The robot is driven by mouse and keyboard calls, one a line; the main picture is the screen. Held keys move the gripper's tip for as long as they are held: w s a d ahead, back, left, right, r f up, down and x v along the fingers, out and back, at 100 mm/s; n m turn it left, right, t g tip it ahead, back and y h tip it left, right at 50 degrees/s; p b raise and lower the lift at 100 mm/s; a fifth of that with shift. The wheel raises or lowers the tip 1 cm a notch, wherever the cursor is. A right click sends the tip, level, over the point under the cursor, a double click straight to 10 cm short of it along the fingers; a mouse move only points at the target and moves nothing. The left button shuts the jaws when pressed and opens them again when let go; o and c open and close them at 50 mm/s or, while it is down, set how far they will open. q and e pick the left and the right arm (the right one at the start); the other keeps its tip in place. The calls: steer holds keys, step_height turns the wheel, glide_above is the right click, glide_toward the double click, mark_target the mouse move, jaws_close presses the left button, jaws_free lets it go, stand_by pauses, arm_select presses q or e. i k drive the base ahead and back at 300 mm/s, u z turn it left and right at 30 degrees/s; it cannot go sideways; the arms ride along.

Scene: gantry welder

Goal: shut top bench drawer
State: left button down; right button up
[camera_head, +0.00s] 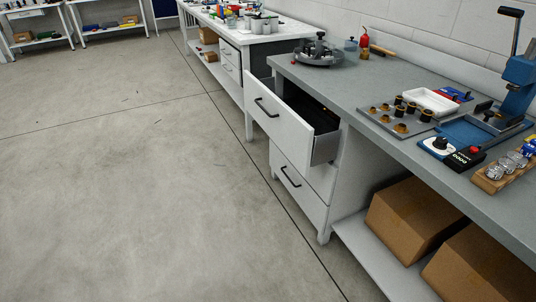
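The top bench drawer (265,111) is pulled out from the grey-topped bench (345,82). Its white front has a black handle (266,108), and its dark inside (306,108) shows from above. The drawer below it (292,180) looks closed and has its own black handle (290,177). Neither of my grippers shows in the head view.
Clear concrete floor (130,170) lies left of the bench. On the bench top are a round metal fixture (319,52), a white tray (431,101) and a blue press (520,75). Cardboard boxes (415,220) sit on the lower shelf. Another bench (262,37) stands beyond.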

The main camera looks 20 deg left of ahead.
mark_target(307, 132)
steer(key=z, duration=1.5)
steer(key=k, duration=0.15)
steer(key=u, duration=2.5)
steer(key=i, duration=1.1)
steer(key=z, duration=0.85)
steer(key=i, duration=0.65)
steer(key=z, duration=0.55)
